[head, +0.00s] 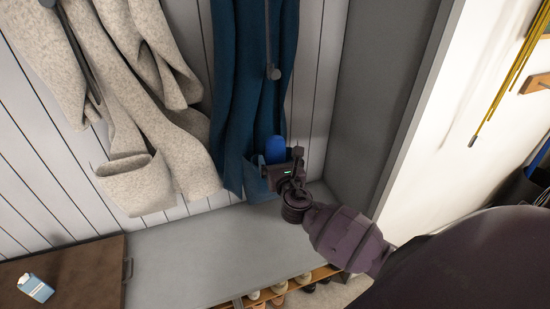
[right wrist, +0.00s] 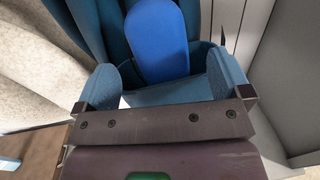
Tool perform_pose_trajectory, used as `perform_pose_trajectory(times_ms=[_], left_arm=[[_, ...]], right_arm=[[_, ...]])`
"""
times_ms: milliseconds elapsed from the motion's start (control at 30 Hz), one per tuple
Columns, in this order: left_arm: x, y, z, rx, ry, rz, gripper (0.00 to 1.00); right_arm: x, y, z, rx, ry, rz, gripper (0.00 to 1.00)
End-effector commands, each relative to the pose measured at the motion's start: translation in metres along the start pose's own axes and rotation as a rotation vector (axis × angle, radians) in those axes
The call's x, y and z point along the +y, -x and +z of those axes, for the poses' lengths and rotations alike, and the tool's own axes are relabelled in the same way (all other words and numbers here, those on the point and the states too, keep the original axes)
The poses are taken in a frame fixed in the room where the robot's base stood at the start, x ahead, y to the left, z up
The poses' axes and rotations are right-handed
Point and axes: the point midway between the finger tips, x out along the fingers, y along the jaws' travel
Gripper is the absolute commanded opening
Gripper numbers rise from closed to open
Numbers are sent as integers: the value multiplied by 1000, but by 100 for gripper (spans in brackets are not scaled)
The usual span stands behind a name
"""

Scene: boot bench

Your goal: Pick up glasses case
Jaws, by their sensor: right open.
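The glasses case looks like a bright blue, round-ended case (head: 275,149) standing upright, partly sunk in the pocket of the dark blue coat (head: 250,80) at the centre. Its lower part is hidden by the pocket and my gripper. It also shows at the top middle of the right wrist view, as a blue case (right wrist: 157,40). My right gripper (head: 281,165) is right at the pocket, just below the exposed part of the case. In the right wrist view its open fingers (right wrist: 163,78) stand wide apart on either side of the case's line. My left gripper is not in view.
A beige coat (head: 150,120) hangs to the left. The grey bench top (head: 210,255) below is clear. A brown surface (head: 75,275) at lower left bears a small light-blue carton (head: 35,287). Shoes (head: 278,288) sit under the bench. A grey side panel (head: 375,90) stands close at right.

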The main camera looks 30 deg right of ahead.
Motion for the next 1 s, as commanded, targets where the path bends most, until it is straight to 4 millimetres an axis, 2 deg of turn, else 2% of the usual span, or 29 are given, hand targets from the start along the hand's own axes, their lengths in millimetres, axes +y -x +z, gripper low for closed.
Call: perform_pose_trajectory(times_ms=[133, 433, 767, 1000], left_arm=[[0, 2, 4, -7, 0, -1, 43], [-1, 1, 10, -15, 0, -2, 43], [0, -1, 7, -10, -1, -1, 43], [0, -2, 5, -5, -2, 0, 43]], right_arm=[[0, -11, 0, -1, -1, -1, 96], [-1, -48, -1, 0, 0, -1, 96], [-1, -53, -1, 1, -1, 0, 96], [-1, -53, -1, 1, -1, 0, 59]])
